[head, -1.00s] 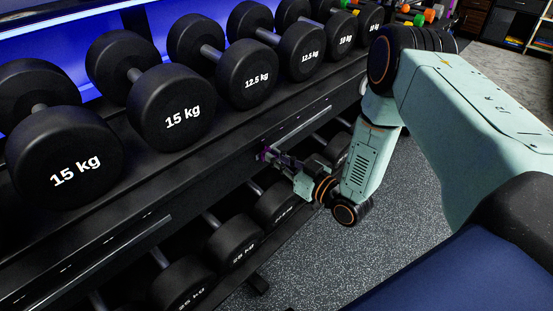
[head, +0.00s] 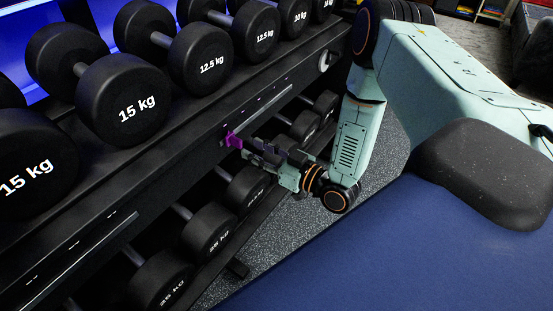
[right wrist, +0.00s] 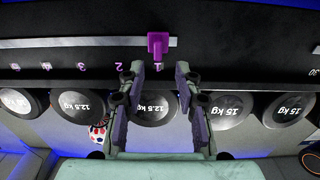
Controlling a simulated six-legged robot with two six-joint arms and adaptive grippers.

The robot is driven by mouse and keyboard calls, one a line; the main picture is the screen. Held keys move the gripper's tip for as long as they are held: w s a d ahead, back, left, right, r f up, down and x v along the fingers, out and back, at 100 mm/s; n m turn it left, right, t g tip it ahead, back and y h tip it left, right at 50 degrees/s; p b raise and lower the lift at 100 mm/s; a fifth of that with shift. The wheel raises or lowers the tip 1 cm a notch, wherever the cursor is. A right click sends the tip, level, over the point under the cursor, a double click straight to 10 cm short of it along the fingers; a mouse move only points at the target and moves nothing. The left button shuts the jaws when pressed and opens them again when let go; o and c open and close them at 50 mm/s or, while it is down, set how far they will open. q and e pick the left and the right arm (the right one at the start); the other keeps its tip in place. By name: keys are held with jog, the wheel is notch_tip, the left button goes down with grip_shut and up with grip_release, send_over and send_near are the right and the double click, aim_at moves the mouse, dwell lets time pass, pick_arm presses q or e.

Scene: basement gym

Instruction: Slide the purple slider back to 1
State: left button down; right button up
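The purple slider (head: 233,140) sits at the lower left end of a grey slot strip on the black rack's front rail. In the right wrist view the slider (right wrist: 158,43) is upright near the strip's right end, in line with a purple mark that looks like 1. Marks 2 and up run off to its left. My right gripper (head: 256,151) is close in front of the slider. In the right wrist view my right gripper (right wrist: 160,70) is open, its fingertips parted just below the slider, with nothing between them. My left gripper is not in view.
Black dumbbells (head: 123,100) fill the rack's upper shelf, and more (head: 209,230) lie on the lower shelf. A second slot strip (head: 80,257) is on the rail at lower left. A blue padded surface (head: 400,255) is at lower right, with speckled floor (head: 285,220) between.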

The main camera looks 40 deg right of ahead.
jog(key=v, duration=0.7)
dwell(0.4)
jog(key=shift+w, duration=0.1)
jog(key=s+a+f+m+g+h, duration=0.2)
jog(key=s+f+m+g, duration=0.15)
jog(key=f, duration=0.25)
jog(key=s+a+f+m+g+h, duration=0.1)
jog(key=s+a+f+m+g, duration=0.1)
jog(key=s+f+g, duration=0.4)
jog(key=s+a+g+h+p, duration=0.1)
jog(key=s+a+g, duration=0.1)
jog(key=s, duration=0.5)
jog(key=s+a+n+g+h+p, duration=0.1)
jog(key=s+a+g+p, duration=0.1)
jog(key=s+g, duration=0.3)
jog(key=s, duration=0.3)
jog(key=shift+s+a+h, duration=0.3)
jog(key=shift+h, duration=0.1)
